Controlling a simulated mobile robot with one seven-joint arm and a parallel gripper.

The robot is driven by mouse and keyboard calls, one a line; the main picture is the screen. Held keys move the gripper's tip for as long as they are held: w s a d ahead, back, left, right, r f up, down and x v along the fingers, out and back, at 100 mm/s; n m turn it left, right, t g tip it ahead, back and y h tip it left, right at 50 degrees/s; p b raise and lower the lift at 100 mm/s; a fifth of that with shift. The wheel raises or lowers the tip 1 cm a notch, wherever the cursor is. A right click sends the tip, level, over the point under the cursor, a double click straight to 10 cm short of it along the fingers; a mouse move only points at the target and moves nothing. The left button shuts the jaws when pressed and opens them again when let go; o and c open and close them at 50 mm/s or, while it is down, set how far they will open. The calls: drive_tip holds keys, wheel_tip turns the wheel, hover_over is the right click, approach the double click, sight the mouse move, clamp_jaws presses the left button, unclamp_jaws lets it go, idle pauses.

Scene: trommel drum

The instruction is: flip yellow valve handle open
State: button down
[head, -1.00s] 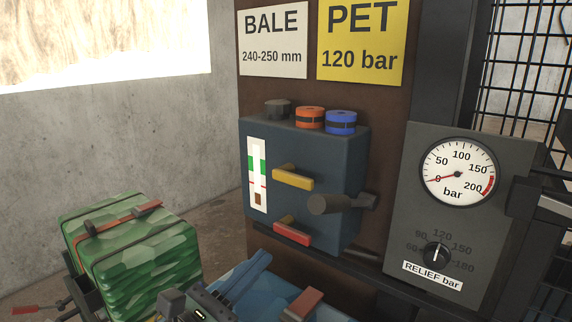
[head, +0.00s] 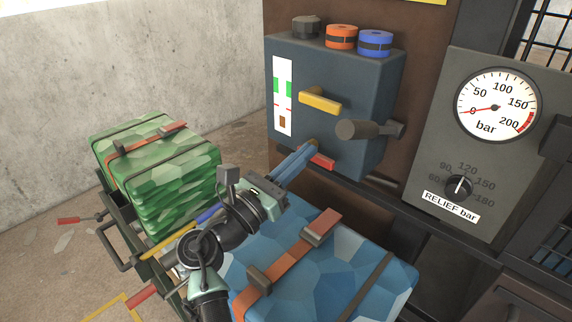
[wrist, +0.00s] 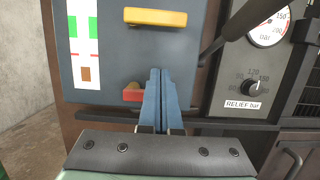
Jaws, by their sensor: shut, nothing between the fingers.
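The yellow valve handle (head: 320,100) sticks out level from the front of a dark blue valve box (head: 345,70). It also shows in the wrist view (wrist: 155,17), at the top. A red handle (head: 322,160) sits below it on the same box, partly hidden by my fingers. My gripper (head: 312,146) is shut and empty, its blue fingers together. It is below the yellow handle and in front of the red one. In the wrist view my gripper (wrist: 160,75) points at the box just right of the red handle (wrist: 132,92); I cannot tell whether it touches.
A dark lever with a thick knob (head: 358,130) juts from the box's right side. A pressure gauge (head: 496,105) and relief dial (head: 459,187) are further right. A green bale (head: 160,170) and a blue bale (head: 330,270) stand in front. Tape rolls (head: 342,37) lie on the box.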

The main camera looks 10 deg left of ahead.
sight(326, 99)
drive_tip(key=r, duration=0.1)
drive_tip(key=w+d+r+p, duration=0.1)
drive_tip(key=r, duration=0.1)
drive_tip(key=w+r+p, duration=0.1)
drive_tip(key=shift+w+d+r, duration=0.25)
drive_tip(key=shift+d+r, duration=0.1)
drive_tip(key=shift+d, duration=0.05)
drive_tip(key=shift+r+p, duration=0.15)
drive_tip(key=shift+p, duration=0.2)
drive_tip(key=shift+d+n+p, duration=0.1)
drive_tip(key=shift+n+p, duration=0.3)
drive_tip(key=shift+p, duration=0.2)
